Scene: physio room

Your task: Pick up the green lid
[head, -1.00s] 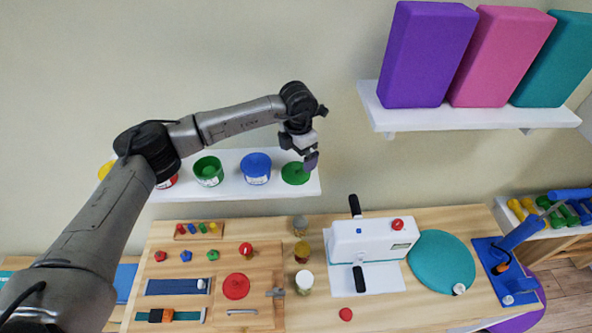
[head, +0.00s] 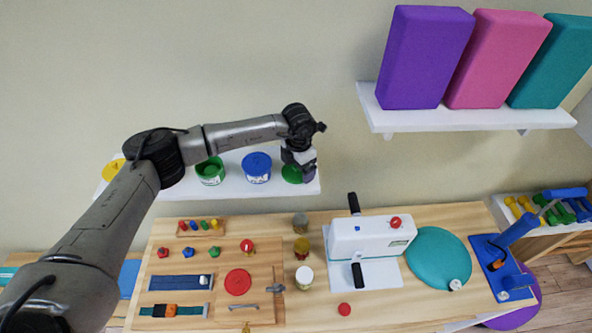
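The green lid (head: 291,174) lies flat on the white wall shelf, right of the blue tub. My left gripper (head: 305,178) is at the lid's right side, pointing down, and covers part of it. Its fingertips are small and dark here, so I cannot tell whether they are apart or touching the lid. My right gripper is not in view.
On the shelf (head: 228,186) stand a green tub (head: 210,171) and a blue tub (head: 257,167). Below is a wooden table with a pegboard, several jars and a white machine (head: 370,235). A higher shelf (head: 450,119) holds purple, pink and teal blocks.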

